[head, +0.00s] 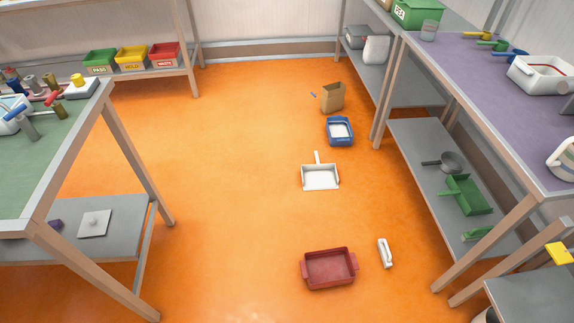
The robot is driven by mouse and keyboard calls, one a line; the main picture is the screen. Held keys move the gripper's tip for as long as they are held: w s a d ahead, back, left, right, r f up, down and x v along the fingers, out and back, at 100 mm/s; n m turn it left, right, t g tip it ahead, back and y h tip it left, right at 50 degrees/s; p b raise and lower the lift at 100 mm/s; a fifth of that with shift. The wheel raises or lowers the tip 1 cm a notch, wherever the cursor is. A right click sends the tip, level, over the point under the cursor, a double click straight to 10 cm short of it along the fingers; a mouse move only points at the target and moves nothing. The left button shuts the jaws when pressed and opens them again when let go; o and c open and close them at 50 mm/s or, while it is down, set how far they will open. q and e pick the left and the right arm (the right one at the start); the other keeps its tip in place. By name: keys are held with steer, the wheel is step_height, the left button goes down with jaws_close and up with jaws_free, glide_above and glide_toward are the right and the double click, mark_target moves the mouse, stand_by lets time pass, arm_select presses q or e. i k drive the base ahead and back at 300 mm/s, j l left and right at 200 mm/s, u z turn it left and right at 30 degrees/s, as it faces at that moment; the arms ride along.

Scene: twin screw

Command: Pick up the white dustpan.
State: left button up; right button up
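The white dustpan (320,177) lies on the orange floor near the middle of the head view. Its open pan is toward me and its short handle points away, toward the far wall. Nothing covers it. Neither of my grippers shows in this view, so I cannot see where they are relative to the dustpan.
On the floor, a blue tray (340,131) and a brown paper bag (332,97) stand beyond the dustpan. A red tray (329,268) and a white brush-like item (385,253) lie nearer. Benches flank both sides. A green dustpan (466,195) sits on the right lower shelf. Floor left of the dustpan is clear.

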mark_target(317, 177)
steer(key=i+j+u, duration=0.3)
steer(key=i, duration=0.25)
steer(key=i+j+u, duration=0.15)
steer(key=i+u, duration=0.15)
steer(key=i, duration=0.25)
